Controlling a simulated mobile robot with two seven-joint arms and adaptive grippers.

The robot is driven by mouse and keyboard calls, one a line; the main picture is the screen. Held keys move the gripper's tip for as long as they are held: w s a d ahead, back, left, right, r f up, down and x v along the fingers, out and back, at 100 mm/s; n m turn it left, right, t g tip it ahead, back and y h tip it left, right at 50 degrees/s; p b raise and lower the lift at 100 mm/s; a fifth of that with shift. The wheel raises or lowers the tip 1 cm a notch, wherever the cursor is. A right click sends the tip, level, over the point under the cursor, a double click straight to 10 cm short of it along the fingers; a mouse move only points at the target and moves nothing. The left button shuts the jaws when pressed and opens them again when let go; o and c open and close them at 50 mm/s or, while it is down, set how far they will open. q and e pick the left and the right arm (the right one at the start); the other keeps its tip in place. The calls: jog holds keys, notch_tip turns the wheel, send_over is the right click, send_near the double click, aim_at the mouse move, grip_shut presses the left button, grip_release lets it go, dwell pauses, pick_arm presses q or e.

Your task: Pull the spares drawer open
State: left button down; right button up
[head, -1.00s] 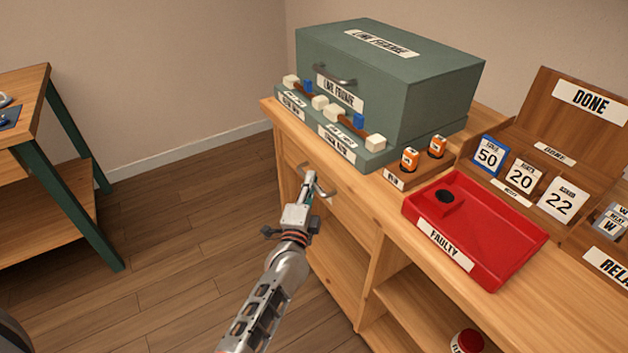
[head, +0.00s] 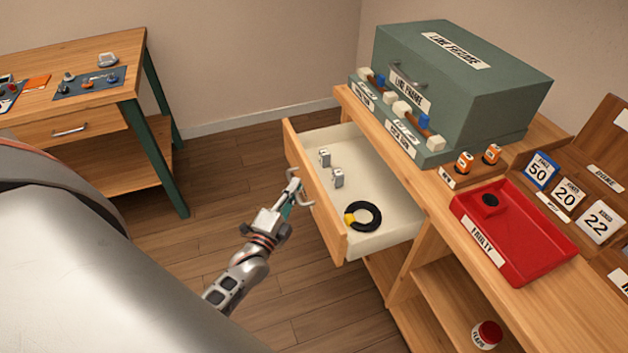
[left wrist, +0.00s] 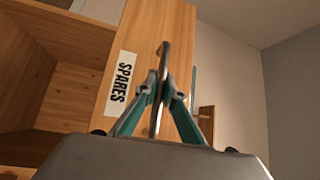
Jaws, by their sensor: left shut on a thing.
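The spares drawer (head: 390,205) stands out from the wooden cabinet in the head view, with its white inside showing. Two small grey parts (head: 331,168) and a coiled black cable with a yellow end (head: 363,216) lie in it. My left gripper (head: 295,187) is at the drawer front, shut on the drawer's metal handle (head: 307,198). In the left wrist view the fingers (left wrist: 160,92) close on the handle bar (left wrist: 163,60), beside the SPARES label (left wrist: 120,83) on the drawer front. My right gripper is not in view.
Open shelves (head: 440,290) lie below. A workbench (head: 75,80) stands at the left, with bare floor (head: 225,185) between.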

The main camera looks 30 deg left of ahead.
pick_arm(q)
jog(key=shift+s+a+f+p, duration=0.1)
jog(key=shift+s+a+p, duration=0.05)
jog(key=shift+s+a, duration=0.6)
jog(key=shift+s+a+p, duration=0.15)
jog(key=shift+s+a, duration=0.25)
jog(key=shift+s, duration=0.5)
jog(key=c, duration=2.1)
grip_release()
jog(key=shift+c, duration=0.2)
jog(key=shift+s, duration=0.1)
jog(key=s+d+f, duration=0.1)
jog(key=s, duration=1)
jog(key=shift+s+d+f, duration=0.25)
jog(key=shift+s, duration=0.05)
